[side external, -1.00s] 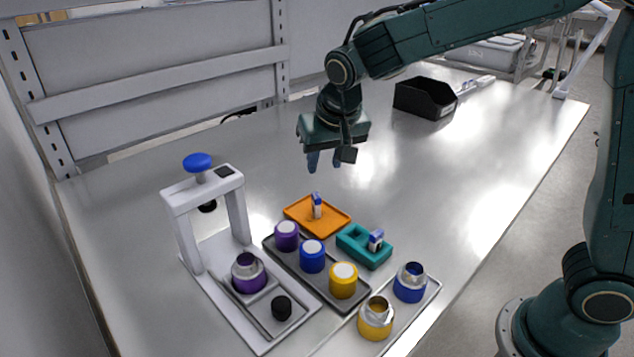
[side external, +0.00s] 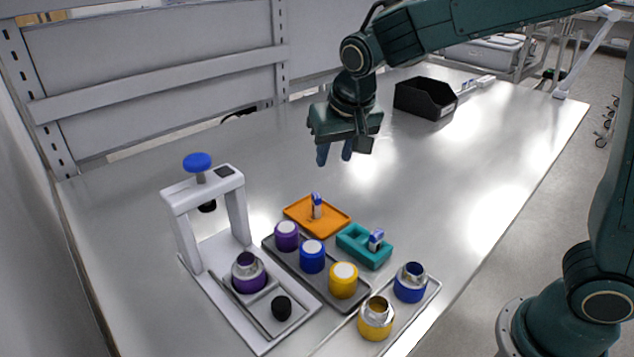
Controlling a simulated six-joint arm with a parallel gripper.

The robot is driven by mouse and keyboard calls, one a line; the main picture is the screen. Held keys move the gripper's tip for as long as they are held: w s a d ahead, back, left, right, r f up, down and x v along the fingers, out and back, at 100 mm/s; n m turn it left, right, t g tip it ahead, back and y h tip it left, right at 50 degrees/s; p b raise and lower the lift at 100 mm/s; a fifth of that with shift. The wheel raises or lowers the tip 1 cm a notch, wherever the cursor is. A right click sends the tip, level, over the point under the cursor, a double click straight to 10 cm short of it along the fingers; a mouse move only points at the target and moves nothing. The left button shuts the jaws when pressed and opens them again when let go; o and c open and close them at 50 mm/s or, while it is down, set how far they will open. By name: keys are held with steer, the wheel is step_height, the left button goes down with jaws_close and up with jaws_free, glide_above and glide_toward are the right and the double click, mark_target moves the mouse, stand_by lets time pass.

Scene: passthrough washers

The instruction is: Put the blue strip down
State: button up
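A small blue-and-white strip-like piece (side external: 317,206) stands on the orange tray (side external: 336,227). A second small blue-and-white piece (side external: 376,240) sits in the teal holder (side external: 352,246), at its right part. I cannot tell from this view which of the two is the blue strip. My gripper (side external: 335,154) hangs above the bare table behind the orange tray, clear of both pieces.
A grey rack (side external: 313,281) holds purple, blue and yellow capped jars. A white press (side external: 186,224) with a blue knob stands left, with an open purple jar (side external: 249,280) and a black knob (side external: 281,308). Open blue and yellow jars stand front right. A black bin (side external: 424,98) stands behind.

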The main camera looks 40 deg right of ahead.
steer(key=s+d+r+n, duration=0.1)
steer(key=s+d+n, duration=0.1)
steer(key=s, duration=1)
steer(key=s+d+r+n+t+y, duration=0.1)
steer(key=s+d, duration=0.4)
steer(key=s, duration=0.7)
steer(key=shift+s+r+n+y, duration=0.3)
steer(key=shift+r+n, duration=0.3)
steer(key=shift+r, duration=0.2)
